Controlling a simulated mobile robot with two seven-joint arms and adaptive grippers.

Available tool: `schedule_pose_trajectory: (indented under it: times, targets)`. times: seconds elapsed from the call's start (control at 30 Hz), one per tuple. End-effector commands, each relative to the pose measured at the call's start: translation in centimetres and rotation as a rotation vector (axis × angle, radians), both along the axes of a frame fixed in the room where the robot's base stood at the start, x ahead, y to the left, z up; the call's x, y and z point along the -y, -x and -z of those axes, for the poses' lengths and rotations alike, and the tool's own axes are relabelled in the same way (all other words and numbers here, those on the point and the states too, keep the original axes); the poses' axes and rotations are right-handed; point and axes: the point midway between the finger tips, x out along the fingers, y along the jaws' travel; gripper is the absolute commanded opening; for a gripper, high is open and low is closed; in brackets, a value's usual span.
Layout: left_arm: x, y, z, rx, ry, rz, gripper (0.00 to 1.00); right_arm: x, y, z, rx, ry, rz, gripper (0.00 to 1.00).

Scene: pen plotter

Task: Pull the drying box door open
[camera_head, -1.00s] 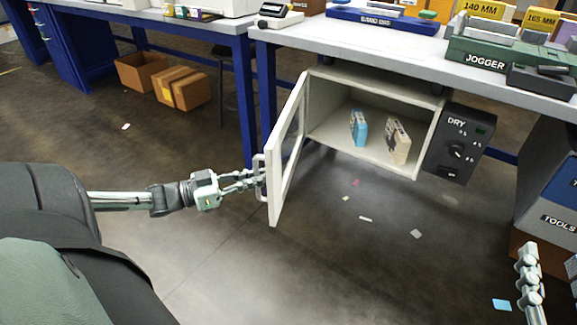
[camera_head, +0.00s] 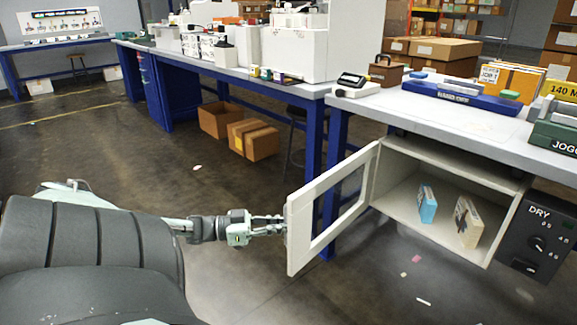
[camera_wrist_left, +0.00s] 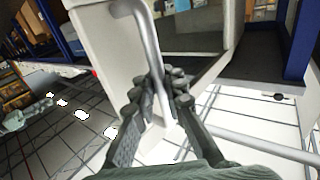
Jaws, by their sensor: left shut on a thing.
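The drying box (camera_head: 382,190) hangs under the workbench, with its white framed door (camera_head: 301,240) swung wide open to the left. Inside the box stand a blue pack (camera_head: 427,205) and a beige pack (camera_head: 468,222). My left gripper (camera_head: 284,226) is at the door's outer face. In the left wrist view, the gripper (camera_wrist_left: 162,95) is shut around the grey bar handle (camera_wrist_left: 147,45) of the door. The handle is mostly hidden behind the gripper and door in the head view. My right gripper is not in view.
The DRY control panel (camera_head: 537,240) sits right of the box. Blue bench legs (camera_head: 338,135) stand behind the door. Cardboard boxes (camera_head: 253,139) lie on the floor further back. Paper scraps (camera_head: 416,259) dot the floor below the box.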

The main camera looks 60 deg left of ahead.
Motion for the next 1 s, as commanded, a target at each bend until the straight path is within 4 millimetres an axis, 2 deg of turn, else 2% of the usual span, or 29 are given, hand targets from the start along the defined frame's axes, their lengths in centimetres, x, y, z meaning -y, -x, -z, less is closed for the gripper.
schedule_pose_trajectory:
  times: [0.03,0.1,0.4,0.53,1.0]
  targets:
    - [0.2,0.3,0.4,-0.007,0.003,0.004,0.11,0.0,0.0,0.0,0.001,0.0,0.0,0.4]
    - [0.2,0.3,0.4,-0.007,0.003,0.003,0.19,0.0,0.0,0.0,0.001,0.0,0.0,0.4]
    - [0.0,0.2,0.2,-0.004,0.001,0.001,0.2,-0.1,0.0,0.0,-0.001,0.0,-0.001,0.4]
    - [-0.4,1.1,0.3,-0.007,0.0,0.0,0.2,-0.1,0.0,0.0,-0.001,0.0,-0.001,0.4]
    - [-4.8,9.1,0.3,-0.007,0.001,-0.001,0.2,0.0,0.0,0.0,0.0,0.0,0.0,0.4]
